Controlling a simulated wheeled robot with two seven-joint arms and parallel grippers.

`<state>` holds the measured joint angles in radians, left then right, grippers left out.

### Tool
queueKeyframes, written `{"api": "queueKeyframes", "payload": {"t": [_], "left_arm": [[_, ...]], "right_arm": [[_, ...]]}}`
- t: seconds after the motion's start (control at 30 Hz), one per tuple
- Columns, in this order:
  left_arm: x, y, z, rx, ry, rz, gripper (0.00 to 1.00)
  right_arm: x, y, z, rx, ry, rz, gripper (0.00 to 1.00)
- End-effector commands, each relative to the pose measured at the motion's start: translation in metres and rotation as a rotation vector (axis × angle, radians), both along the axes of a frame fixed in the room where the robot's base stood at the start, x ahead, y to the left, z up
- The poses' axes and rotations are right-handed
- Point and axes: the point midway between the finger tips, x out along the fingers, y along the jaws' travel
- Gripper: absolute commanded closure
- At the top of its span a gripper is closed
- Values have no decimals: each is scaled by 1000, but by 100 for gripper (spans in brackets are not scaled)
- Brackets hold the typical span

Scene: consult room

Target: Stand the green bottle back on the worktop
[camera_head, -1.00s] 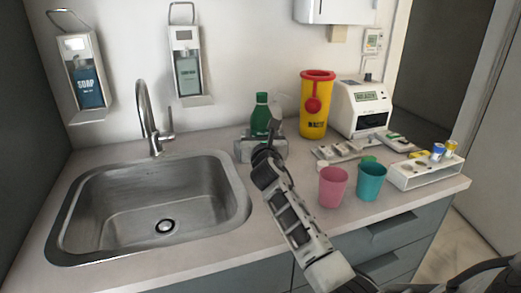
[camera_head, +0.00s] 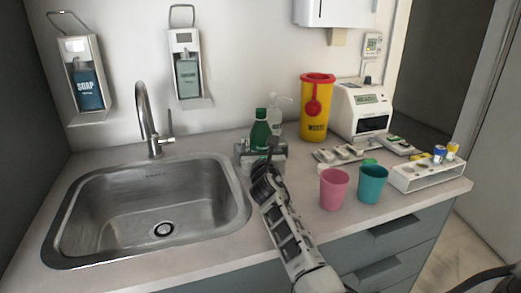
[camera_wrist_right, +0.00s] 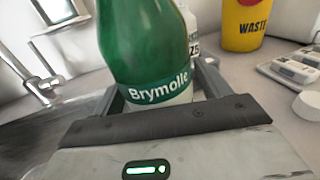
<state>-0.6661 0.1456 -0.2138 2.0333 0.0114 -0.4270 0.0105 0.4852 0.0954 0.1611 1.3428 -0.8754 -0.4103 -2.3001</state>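The green bottle (camera_head: 260,130) is near upright at the back of the worktop (camera_head: 225,138), right of the sink. Its white-lettered label shows in the right wrist view (camera_wrist_right: 150,55). My right gripper (camera_head: 262,150) reaches in from the front, low around the bottle. Its fingers stand on both sides of the bottle and look spread wider than it, so I take it as open. The bottle's base is hidden behind the gripper, so its contact with the worktop does not show. My left gripper is not in view.
A clear pump bottle (camera_head: 276,118) stands close behind the green bottle. The yellow waste bin (camera_head: 316,110) and white device (camera_head: 362,112) are to the right. Pink (camera_head: 333,190) and teal (camera_head: 371,185) cups stand near the front edge. The sink (camera_head: 150,205) is left.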

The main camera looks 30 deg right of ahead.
Motion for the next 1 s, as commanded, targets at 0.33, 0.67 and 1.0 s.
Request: {"api": "queueKeyframes", "payload": {"t": [0.33,0.67,1.0], "left_arm": [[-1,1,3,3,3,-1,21],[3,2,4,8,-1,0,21],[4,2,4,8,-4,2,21]], "right_arm": [[-16,9,4,-2,1,1,24],[-78,43,3,0,1,2,24],[-106,58,4,1,0,0,24]]}}
